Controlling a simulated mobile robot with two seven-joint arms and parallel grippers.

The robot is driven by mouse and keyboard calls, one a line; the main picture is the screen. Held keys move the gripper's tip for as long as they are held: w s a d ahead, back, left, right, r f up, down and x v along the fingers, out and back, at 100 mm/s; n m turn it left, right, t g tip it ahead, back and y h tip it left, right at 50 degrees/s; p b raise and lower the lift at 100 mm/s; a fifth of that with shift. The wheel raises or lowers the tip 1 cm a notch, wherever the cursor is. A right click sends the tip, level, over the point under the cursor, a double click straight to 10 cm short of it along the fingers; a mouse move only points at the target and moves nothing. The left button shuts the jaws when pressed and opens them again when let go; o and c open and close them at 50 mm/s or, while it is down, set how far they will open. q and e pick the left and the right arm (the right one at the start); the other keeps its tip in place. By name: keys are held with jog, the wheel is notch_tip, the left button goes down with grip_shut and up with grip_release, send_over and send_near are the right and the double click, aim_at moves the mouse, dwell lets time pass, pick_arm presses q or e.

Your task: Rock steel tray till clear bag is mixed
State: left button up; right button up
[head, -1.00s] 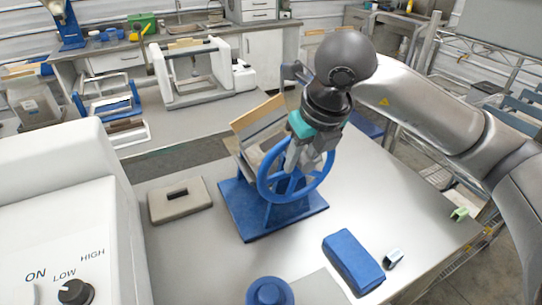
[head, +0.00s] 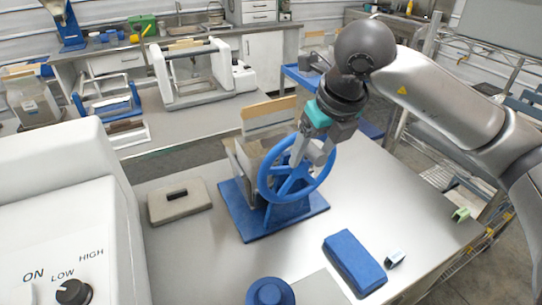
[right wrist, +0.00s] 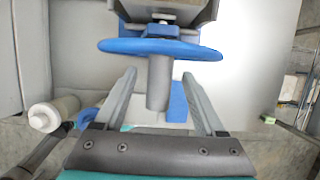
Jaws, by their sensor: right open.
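A metal, tray-like body (head: 246,164) with a light wooden strip (head: 269,110) along its top sits on a blue base (head: 240,222), behind a blue handwheel (head: 267,193). I cannot tell for sure that it is the steel tray, and I see no clear bag inside it. My right gripper (head: 312,155) is at the wheel's upper right. In the right wrist view its open fingers (right wrist: 158,85) stand on either side of the wheel's grey handle (right wrist: 158,90), with the blue rim (right wrist: 120,46) just beyond. My left gripper is not in view.
A grey-beige block with a dark handle (head: 180,201) lies left of the base. A blue block (head: 354,263) and a small clip (head: 395,258) lie in front. A white machine with a knob (head: 60,215) fills the left.

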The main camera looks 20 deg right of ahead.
jog(key=o, duration=0.4)
notch_tip(320, 180, up, 8)
jog(key=p, duration=0.6)
dwell(0.4)
